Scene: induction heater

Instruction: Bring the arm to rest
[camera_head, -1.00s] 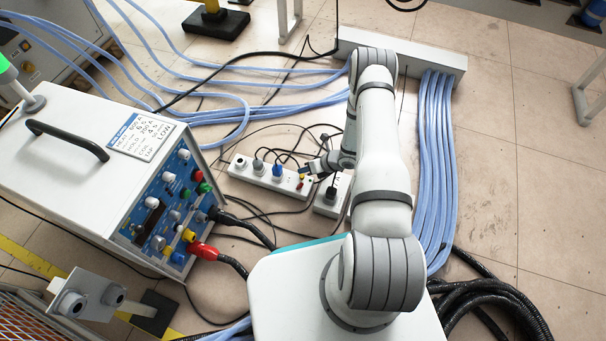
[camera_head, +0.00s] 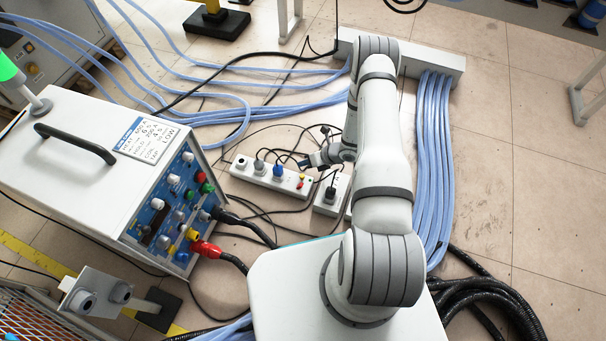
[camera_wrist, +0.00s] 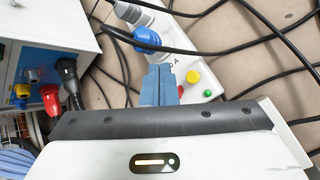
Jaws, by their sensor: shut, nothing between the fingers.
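My arm reaches out from my base over the floor. My gripper (camera_head: 306,163) is small in the head view, beside the white power strip (camera_head: 256,176) with plugs in it. In the wrist view, my gripper's two blue fingers (camera_wrist: 159,78) are together with nothing between them. They point toward the strip (camera_wrist: 196,82), which carries a blue plug, a yellow button and a red button. I cannot tell the exact gap between the fingertips and the strip.
The induction heater (camera_head: 100,165) stands at the left, with red and black plugs in its front panel. Light blue hoses (camera_head: 433,160) run along the right. Black cables lie loose around the strip. A second socket block (camera_head: 331,194) is next to it. Open tiled floor (camera_head: 530,190) lies at the right.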

